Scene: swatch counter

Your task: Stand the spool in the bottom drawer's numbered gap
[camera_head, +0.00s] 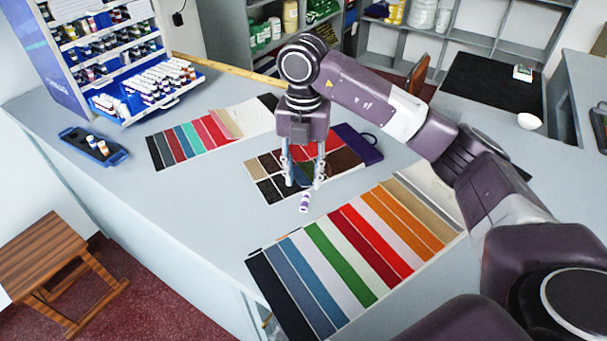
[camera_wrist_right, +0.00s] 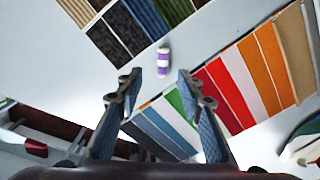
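The small purple-and-white spool (camera_head: 304,202) is on the bare grey counter between two swatch boards and appears upright. It also shows in the right wrist view (camera_wrist_right: 162,61), just beyond the fingertips. My right gripper (camera_head: 304,181) points down close to the spool, with its fingers apart and nothing between them; in the wrist view the open fingers (camera_wrist_right: 159,84) frame the space short of the spool. The pulled-out blue bottom drawer (camera_head: 151,111) of the rack at the left holds several spools, with a bare stretch toward its left part. Its numbers are too small to read. My left gripper is not in view.
A striped fabric board (camera_head: 345,258), a brown swatch board (camera_head: 264,170) and a colored swatch card (camera_head: 166,152) lie on the counter (camera_head: 200,215). Bare counter separates them.

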